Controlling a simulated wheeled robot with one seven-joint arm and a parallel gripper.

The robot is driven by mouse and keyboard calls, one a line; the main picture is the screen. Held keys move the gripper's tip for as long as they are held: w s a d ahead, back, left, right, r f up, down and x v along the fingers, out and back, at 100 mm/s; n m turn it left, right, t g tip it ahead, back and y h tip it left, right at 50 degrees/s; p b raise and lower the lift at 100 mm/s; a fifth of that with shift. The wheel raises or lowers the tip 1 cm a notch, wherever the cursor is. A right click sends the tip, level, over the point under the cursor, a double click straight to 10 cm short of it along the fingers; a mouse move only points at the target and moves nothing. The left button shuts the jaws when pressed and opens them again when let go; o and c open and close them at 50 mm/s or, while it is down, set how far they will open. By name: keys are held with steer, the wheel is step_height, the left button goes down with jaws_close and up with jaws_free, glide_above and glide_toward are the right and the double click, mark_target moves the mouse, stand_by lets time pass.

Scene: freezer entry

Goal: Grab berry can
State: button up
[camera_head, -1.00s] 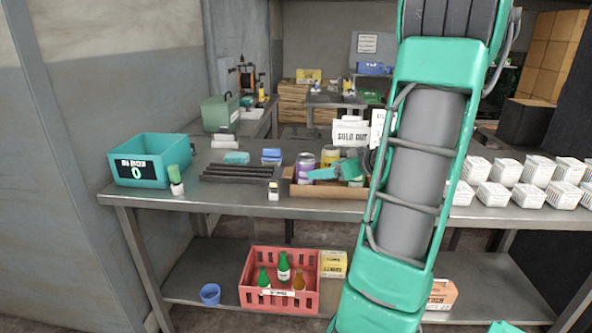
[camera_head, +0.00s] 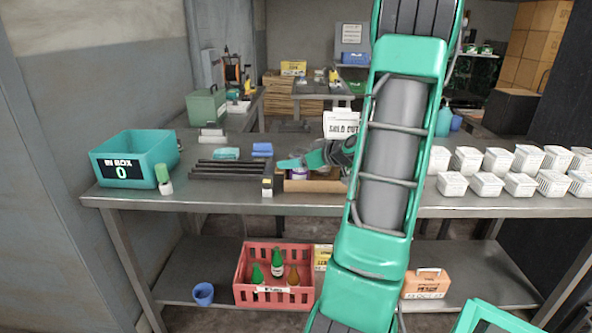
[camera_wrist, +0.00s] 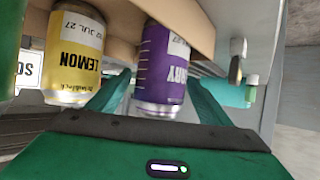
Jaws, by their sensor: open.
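The purple berry can (camera_wrist: 162,70) is close in the wrist view, its label partly readable. It also shows as a small purple patch in the head view (camera_head: 298,174), mostly hidden by my gripper (camera_head: 303,161). My gripper is open, with one teal finger on each side of the can in the wrist view; whether they touch it I cannot tell. A yellow lemon can (camera_wrist: 74,55) stands beside it, outside the left finger. Both cans are at a brown cardboard tray (camera_head: 318,186) on the metal table.
A teal in-box (camera_head: 140,170) reading 0 and a green-capped bottle (camera_head: 164,180) stand at the table's left. Dark bars (camera_head: 232,170) lie left of the tray. White cartons (camera_head: 490,185) fill the right. A red crate (camera_head: 273,295) is on the lower shelf.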

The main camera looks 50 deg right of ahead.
steer(key=shift+x, duration=1.45)
steer(key=shift+c, duration=0.3)
steer(key=c, duration=1.4)
steer(key=shift+o, duration=0.2)
steer(key=shift+r, duration=0.1)
